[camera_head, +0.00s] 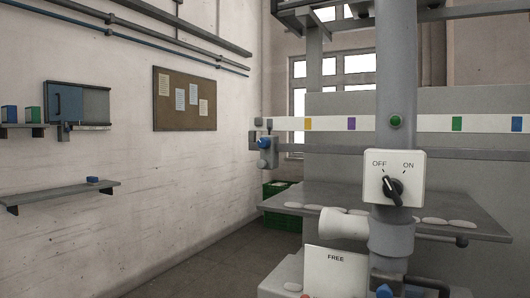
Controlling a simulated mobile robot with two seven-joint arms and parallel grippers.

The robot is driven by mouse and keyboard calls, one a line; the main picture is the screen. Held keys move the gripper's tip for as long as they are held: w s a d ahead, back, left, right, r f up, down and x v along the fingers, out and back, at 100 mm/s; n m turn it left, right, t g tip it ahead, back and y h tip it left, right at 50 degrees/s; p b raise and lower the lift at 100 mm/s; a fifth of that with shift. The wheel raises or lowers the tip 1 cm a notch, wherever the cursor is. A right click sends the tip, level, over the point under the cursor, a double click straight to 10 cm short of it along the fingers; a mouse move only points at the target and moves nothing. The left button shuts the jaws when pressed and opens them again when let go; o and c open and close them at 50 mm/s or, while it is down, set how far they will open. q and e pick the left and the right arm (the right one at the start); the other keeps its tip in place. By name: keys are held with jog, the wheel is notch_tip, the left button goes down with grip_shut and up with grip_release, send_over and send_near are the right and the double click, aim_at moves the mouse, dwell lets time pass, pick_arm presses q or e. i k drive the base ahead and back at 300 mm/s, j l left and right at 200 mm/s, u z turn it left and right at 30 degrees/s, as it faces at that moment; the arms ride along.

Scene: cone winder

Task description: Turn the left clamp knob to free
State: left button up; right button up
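A white plate marked FREE (336,268) stands at the bottom centre, with its lower part cut off by the picture edge. A blue knob-like part (384,290) shows just right of it at the bottom edge, only partly in view. Another blue knob (264,143) sits on a grey bracket at the left end of the striped rail. I cannot tell which of these is the left clamp knob, or how it is set. Neither of my grippers is in view.
A grey column carries a white OFF/ON switch (395,178) with a black knob. A grey table (330,200) holds several pale pieces. A green crate (276,203) stands behind it on the floor. Wall shelves (65,194) are at left; the floor between is clear.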

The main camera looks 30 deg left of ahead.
aim_at(263, 142)
jog(key=i+j+z, duration=0.1)
jog(key=j, duration=0.45)
jog(key=i+j+z, duration=0.1)
jog(key=i+j, duration=0.15)
jog(key=j, duration=0.3)
jog(key=i+j, duration=0.15)
jog(key=j, duration=0.4)
jog(key=i+j+z, duration=0.15)
jog(key=j, duration=0.4)
jog(key=i+j+z, duration=0.1)
jog(key=j, duration=0.45)
jog(key=j+z, duration=0.1)
jog(key=j, duration=0.5)
jog(key=i, duration=0.05)
